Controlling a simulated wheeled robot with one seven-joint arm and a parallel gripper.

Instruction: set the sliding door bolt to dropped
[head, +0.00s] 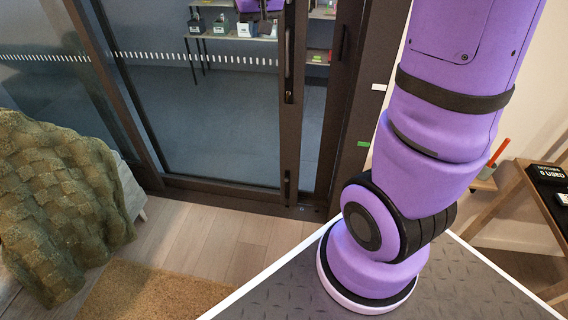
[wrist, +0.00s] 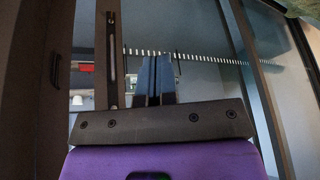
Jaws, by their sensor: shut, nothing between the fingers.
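The sliding door has a dark frame and glass. On its upright stile, a long dark upright fitting (head: 288,62) sits higher, and a small dark fitting (head: 287,187) sits low near the floor. I cannot tell for certain which one is the bolt, nor its setting. A purple end part of my arm shows at the top edge of the head view, left of the stile; its fingers are not clear there. In the wrist view my gripper (wrist: 155,60) is shut and empty, its dark blue fingers together. The stile with a long narrow fitting (wrist: 112,48) stands left of the fingers, apart in the picture.
A second dark handle (head: 341,43) is on the frame at right. Shelves with boxes (head: 222,25) stand behind the glass. A green knitted blanket (head: 55,200) is at left, a tan mat (head: 150,293) on the floor, a wooden table (head: 540,205) at right. Floor before the door is clear.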

